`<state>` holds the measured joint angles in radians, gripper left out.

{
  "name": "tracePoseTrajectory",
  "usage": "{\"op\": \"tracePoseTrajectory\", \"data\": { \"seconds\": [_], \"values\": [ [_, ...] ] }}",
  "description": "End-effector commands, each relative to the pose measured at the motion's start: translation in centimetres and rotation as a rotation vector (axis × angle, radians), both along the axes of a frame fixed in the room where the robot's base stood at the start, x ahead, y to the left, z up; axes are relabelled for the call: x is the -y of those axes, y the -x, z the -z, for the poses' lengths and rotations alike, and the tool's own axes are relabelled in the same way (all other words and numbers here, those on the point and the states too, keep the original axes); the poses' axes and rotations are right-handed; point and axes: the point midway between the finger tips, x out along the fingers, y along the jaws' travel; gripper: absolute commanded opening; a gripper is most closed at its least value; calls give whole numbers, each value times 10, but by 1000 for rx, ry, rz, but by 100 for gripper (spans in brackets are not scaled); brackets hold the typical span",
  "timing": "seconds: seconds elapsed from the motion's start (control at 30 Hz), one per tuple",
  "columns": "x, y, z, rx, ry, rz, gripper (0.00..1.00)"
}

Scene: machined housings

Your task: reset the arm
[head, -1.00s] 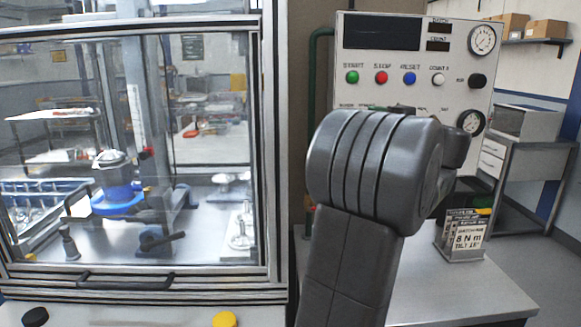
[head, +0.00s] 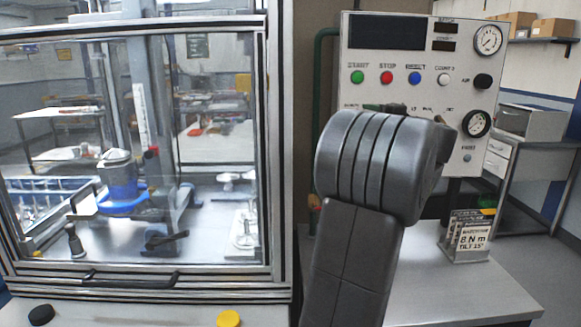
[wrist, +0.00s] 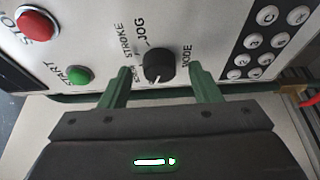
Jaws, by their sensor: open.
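My grey arm (head: 350,240) rises in front of the control panel (head: 400,60) in the head view and covers its lower part. My gripper (wrist: 158,74) shows in the wrist view with its two green fingers apart and nothing held. A black mode knob (wrist: 158,65), with JOG and STROKE printed beside it, appears between the fingertips in the picture. I cannot tell how far the tips are from the panel face. A green START button (wrist: 77,75) and a red STOP button (wrist: 38,24) lie to the left of the fingers.
A glass-fronted cabinet (head: 275,150) stands at the left, its window closed, with a blue fixture (head: 122,190) inside. A keypad (wrist: 258,42) sits right of the knob.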

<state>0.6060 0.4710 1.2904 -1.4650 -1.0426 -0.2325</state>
Motion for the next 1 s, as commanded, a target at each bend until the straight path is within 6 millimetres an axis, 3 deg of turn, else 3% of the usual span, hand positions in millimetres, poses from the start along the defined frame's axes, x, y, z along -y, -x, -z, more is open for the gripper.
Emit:
{"op": "tracePoseTrajectory", "data": {
  "seconds": [0.7, 1.0],
  "values": [
    [54, 119, 0, 0, -1, 4, 57],
    [27, 63, -1, 0, -1, -5, 57]
  ]
}}
